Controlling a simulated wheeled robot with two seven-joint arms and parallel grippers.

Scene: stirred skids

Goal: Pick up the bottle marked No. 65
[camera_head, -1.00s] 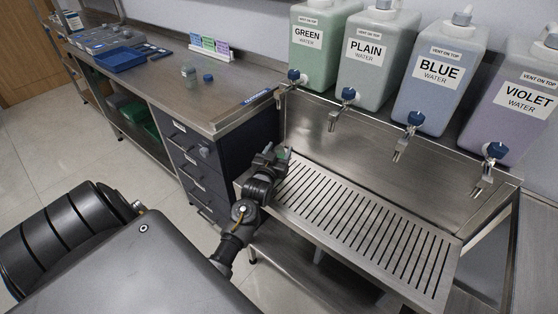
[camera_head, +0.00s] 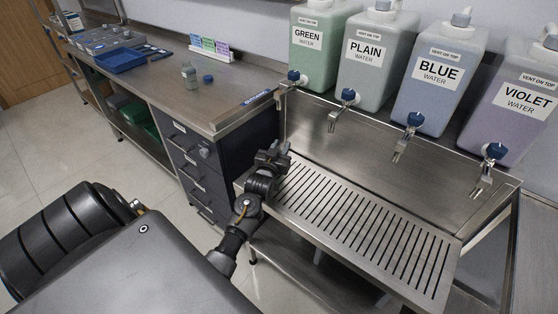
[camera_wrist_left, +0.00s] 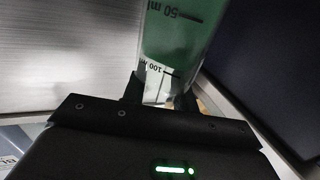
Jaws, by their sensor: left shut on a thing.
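My left gripper (camera_head: 272,156) is at the left end of the metal drip tray, below the green-water tap. In the left wrist view the gripper (camera_wrist_left: 158,94) is shut on a clear bottle (camera_wrist_left: 182,40) with a green tint. The bottle bears 50 ml and 100 ml marks, upside down in that picture, and a pale patch; I see no number on it. In the head view I cannot make the held bottle out. Another small clear bottle (camera_head: 189,76) stands on the counter beside a blue cap (camera_head: 208,79); its label is too small to read. My right gripper is not in view.
Green (camera_head: 318,48), plain (camera_head: 372,52), blue (camera_head: 436,70) and violet (camera_head: 512,105) water jugs stand above the slotted drip tray (camera_head: 350,225), their taps overhanging it. The counter (camera_head: 165,95) with dark drawers is at left. A blue tray (camera_head: 121,60) and coloured cards (camera_head: 209,46) stand farther back.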

